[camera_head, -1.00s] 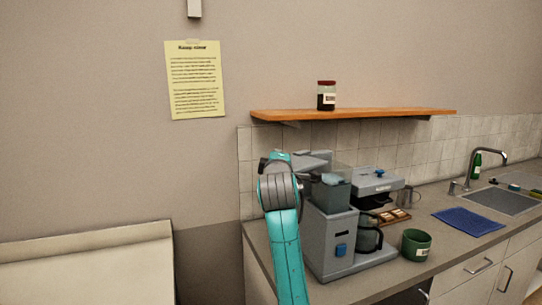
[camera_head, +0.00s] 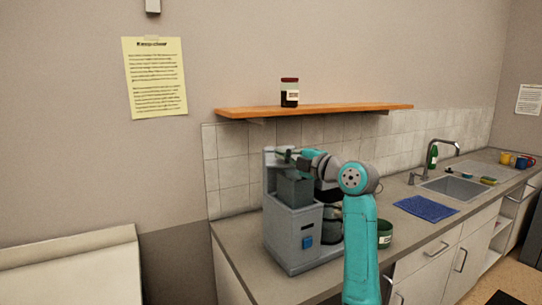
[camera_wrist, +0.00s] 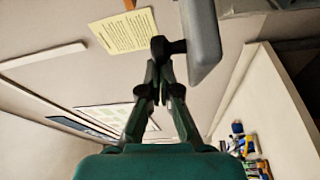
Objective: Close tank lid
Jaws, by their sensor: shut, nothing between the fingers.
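The grey coffee machine (camera_head: 292,238) stands on the counter with a dark, see-through tank (camera_head: 294,188) on top. A light grey panel, apparently the tank lid (camera_head: 269,172), stands raised at the tank's left side. My gripper (camera_head: 284,156) reaches in from the right above the tank, close to this panel. In the wrist view my gripper (camera_wrist: 163,68) is shut, with its fingers together and nothing between them. The grey lid (camera_wrist: 204,38) shows there at upper right, with a dark knob (camera_wrist: 168,47) at the fingertips. I cannot tell whether they touch.
A green mug (camera_head: 385,234) stands right of the machine, partly behind my arm. A wooden shelf (camera_head: 350,109) with a jar (camera_head: 289,92) hangs above. A blue mat (camera_head: 426,208) and a sink (camera_head: 455,188) lie further right.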

